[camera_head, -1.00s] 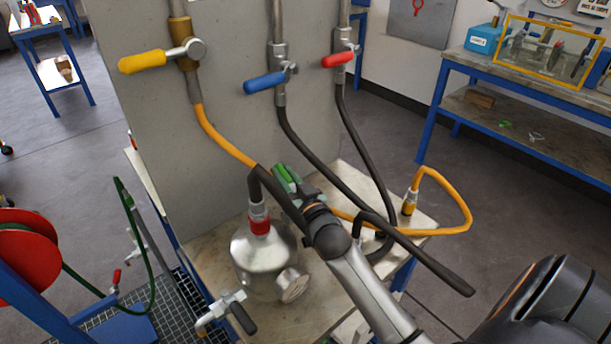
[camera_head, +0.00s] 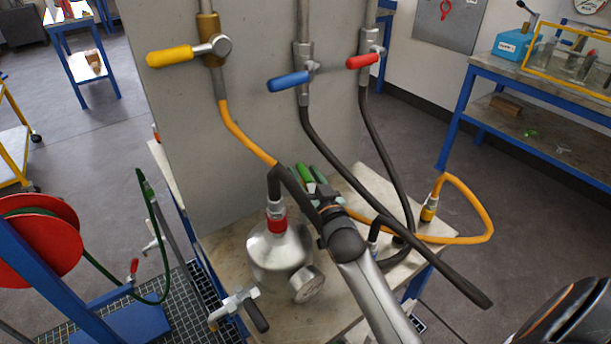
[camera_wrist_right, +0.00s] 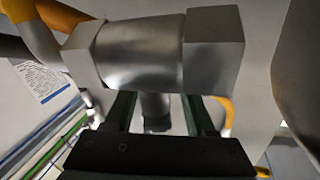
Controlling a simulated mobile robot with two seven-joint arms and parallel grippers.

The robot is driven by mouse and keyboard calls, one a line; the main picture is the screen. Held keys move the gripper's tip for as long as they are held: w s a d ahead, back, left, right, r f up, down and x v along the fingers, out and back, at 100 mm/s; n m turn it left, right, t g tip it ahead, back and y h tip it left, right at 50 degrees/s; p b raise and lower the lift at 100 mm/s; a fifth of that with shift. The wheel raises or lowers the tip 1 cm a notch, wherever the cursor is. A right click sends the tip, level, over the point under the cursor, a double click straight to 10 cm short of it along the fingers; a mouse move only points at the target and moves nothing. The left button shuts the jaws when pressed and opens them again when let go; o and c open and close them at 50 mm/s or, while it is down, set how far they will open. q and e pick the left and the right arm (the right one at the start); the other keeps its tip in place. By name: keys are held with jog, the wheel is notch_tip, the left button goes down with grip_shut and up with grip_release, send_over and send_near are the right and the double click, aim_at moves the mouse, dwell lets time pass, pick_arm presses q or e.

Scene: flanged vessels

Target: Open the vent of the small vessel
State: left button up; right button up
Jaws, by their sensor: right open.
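A rounded silver vessel (camera_head: 275,252) stands on the bench, with a red collar (camera_head: 277,222) on top, joined to a black hose. A round gauge (camera_head: 307,284) is on its front. A valve with a black lever (camera_head: 258,316) sits low at its left. Which part is the vent, I cannot tell. My right gripper (camera_head: 312,174) is open behind and to the right of the vessel's top, with green fingers. In the right wrist view, a silver fitting (camera_wrist_right: 155,55) lies across and beyond the green fingers (camera_wrist_right: 158,112), with a metal stem (camera_wrist_right: 156,108) between them. My left gripper is out of view.
Yellow (camera_head: 170,57), blue (camera_head: 288,85) and red (camera_head: 362,61) valve handles are on the upright panel (camera_head: 185,150). Black and orange hoses (camera_head: 490,225) hang around my right arm. A red hose reel (camera_head: 38,240) stands at left. Open floor lies at right.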

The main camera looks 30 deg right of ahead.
jog(key=shift+s, duration=0.1)
jog(key=s+a+b, duration=0.1)
jog(key=s+a, duration=0.1)
jog(key=s, duration=1)
jog(key=shift+a, duration=0.1)
